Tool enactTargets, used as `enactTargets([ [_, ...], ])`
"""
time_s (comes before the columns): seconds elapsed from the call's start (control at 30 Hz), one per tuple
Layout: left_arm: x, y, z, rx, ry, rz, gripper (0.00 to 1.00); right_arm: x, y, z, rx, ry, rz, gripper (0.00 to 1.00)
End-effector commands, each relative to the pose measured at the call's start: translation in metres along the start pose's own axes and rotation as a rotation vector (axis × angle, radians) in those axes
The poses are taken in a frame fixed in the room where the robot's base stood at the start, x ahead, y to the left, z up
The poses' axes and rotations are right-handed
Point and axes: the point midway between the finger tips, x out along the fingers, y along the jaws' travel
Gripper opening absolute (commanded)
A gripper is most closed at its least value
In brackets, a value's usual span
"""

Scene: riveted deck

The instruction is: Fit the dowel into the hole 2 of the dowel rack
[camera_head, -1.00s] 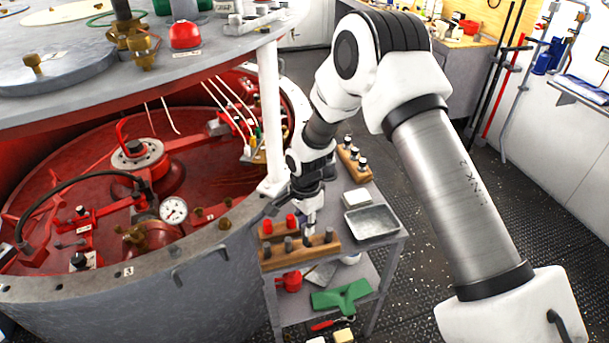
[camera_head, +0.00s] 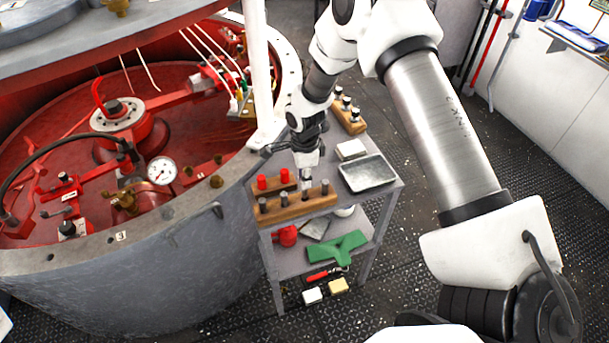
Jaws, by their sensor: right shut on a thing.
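My right gripper (camera_head: 307,170) points down over a small side table. It is shut on a small grey dowel (camera_head: 307,184), mostly hidden by the fingers. Just below is a long wooden rack (camera_head: 272,216) with several dark, grey-topped pegs along its top. The dowel's lower end is close to the rack's top, right of its middle. At this size I cannot tell whether it is in a hole or just above one, or which hole is number 2. My left gripper is out of view.
A second wooden block with red pegs (camera_head: 262,182) lies behind the rack. A grey tray (camera_head: 367,174), a white block (camera_head: 351,149) and another pegged wooden block (camera_head: 350,121) share the table. A large drum (camera_head: 160,265) stands close on the left. The lower shelf holds a green part (camera_head: 337,247).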

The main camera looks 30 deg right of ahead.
Motion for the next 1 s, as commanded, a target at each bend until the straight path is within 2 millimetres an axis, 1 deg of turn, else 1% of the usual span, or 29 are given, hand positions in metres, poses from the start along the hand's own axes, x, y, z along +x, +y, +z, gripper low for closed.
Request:
enactTargets([
  [0.33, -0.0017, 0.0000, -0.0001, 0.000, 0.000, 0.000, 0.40, -0.0014, 0.0000, 0.0001, 0.000, 0.000, 0.000, 0.00],
  [0.5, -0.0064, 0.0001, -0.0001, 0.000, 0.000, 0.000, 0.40, -0.0022, -0.0003, 0.0006, -0.001, 0.000, 0.000, 0.00],
  [1.0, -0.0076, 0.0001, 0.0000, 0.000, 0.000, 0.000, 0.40, -0.0018, -0.0003, 0.0006, -0.001, 0.000, 0.000, 0.00],
])
